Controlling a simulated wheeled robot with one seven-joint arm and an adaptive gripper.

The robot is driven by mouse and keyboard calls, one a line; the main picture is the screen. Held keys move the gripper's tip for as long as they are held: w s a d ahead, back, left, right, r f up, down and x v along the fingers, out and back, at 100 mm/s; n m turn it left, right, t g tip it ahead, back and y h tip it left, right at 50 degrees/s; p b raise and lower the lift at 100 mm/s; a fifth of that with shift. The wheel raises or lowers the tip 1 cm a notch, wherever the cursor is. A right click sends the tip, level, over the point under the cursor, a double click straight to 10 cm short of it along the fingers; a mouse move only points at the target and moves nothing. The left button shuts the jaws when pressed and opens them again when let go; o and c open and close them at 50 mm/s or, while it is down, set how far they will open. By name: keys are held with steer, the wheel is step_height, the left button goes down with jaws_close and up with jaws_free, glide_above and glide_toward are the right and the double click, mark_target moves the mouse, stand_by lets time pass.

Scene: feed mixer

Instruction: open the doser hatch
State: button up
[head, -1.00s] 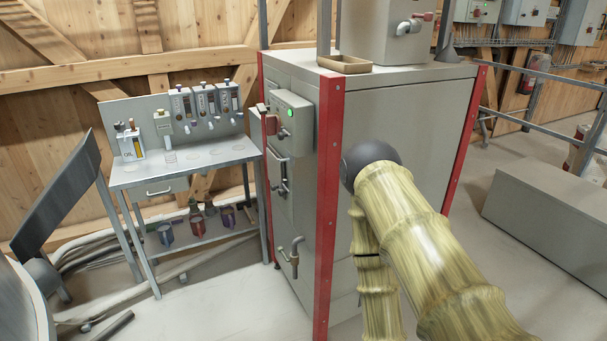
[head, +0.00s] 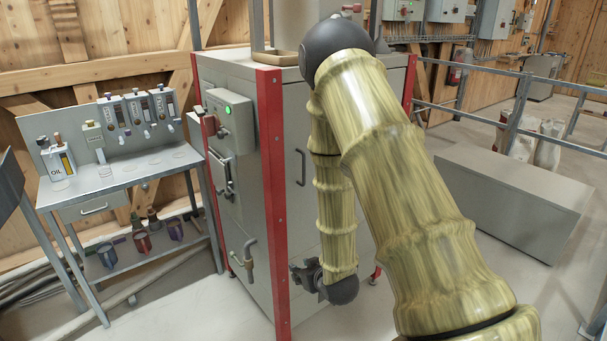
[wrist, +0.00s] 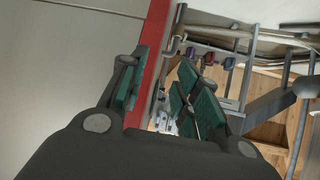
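The grey machine (head: 345,225) with red corner posts fills the middle of the head view. On its narrow left face, below the control box, is a small panel (head: 218,172) with a dark latch handle (head: 229,182); it looks like the doser hatch and appears closed. My gripper (head: 303,277) hangs low in front of the machine's wide face, right of the near red post and apart from the hatch. In the wrist view my gripper (wrist: 160,98) has its green-padded fingers spread with nothing held between them. The hatch cannot be made out there.
The near red post (head: 274,200) stands between my gripper and the hatch face. A control box (head: 231,122) with a green light and a bent pipe (head: 247,260) stick out from that face. A workbench (head: 125,185) stands left. A grey box (head: 510,200) lies right. Floor between bench and machine is clear.

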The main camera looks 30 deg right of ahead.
steer(key=w+d+r+t, duration=0.3)
steer(key=w+d+r, duration=0.2)
steer(key=r, duration=0.4)
steer(key=t+h+b, duration=0.1)
steer(key=t+b, duration=0.1)
steer(key=t, duration=0.2)
glide_toward(304, 182)
step_height(304, 182, up, 5)
steer(key=w, duration=0.3)
steer(key=w+d+p, duration=0.1)
steer(key=w, duration=0.6)
steer(key=shift+w+d+p, duration=0.2)
steer(key=shift+d+p, duration=0.05)
steer(key=shift+p, duration=0.05)
jaws_close()
